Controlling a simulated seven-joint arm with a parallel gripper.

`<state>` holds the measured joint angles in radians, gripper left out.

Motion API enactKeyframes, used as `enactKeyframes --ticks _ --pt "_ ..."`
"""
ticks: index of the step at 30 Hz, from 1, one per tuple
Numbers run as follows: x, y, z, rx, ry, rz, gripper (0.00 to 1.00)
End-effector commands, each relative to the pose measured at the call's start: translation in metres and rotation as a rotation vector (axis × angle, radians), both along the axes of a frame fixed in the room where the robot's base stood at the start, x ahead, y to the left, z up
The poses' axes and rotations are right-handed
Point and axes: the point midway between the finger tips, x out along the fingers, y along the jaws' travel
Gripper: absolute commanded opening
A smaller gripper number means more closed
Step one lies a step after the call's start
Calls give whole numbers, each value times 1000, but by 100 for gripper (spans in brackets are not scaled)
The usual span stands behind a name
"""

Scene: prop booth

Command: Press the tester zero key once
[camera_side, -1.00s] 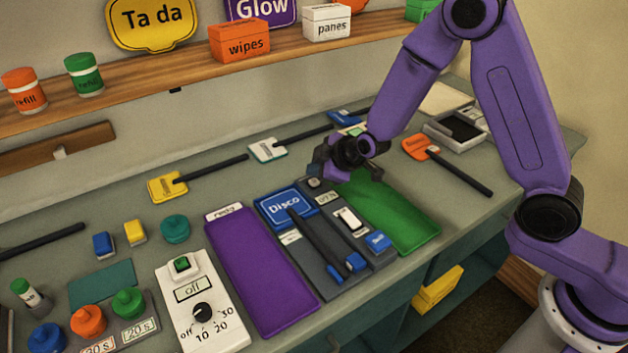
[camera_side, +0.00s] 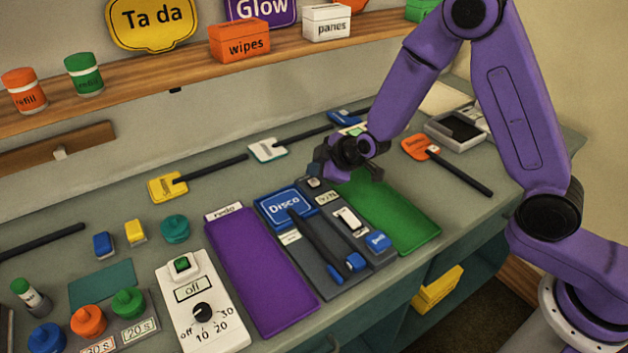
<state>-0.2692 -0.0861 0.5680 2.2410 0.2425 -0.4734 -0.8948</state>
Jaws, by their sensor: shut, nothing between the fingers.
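A dark grey tester panel (camera_side: 316,272) lies on the bench between a purple mat and a green mat. On it I see a small dark key (camera_side: 314,183) at its far end, a small label or display, a white rocker-like part (camera_side: 348,218) and a blue key (camera_side: 378,241) at the near right. I cannot read which key is zero. My gripper (camera_side: 322,174) is shut and empty, low over the panel's far end, close to the dark key. I cannot tell whether it touches the key; its fingertips are partly hidden.
A blue "Disco" paddle (camera_side: 284,204) lies on the panel's left part. The purple mat (camera_side: 258,268), green mat (camera_side: 398,215) and white dial box (camera_side: 205,310) reading "off" are close by. More paddles lie behind, and a grey tray (camera_side: 450,130) is at the back right.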

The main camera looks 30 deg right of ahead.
Motion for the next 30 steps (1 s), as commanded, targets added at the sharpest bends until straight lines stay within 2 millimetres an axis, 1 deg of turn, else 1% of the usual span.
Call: enactKeyframes --ticks 14,24,30 --pt "0 0 0 0 0 0 0" --pt "0 0 -8 0 1 0 0" --pt "0 0 -9 0 0 0 0"
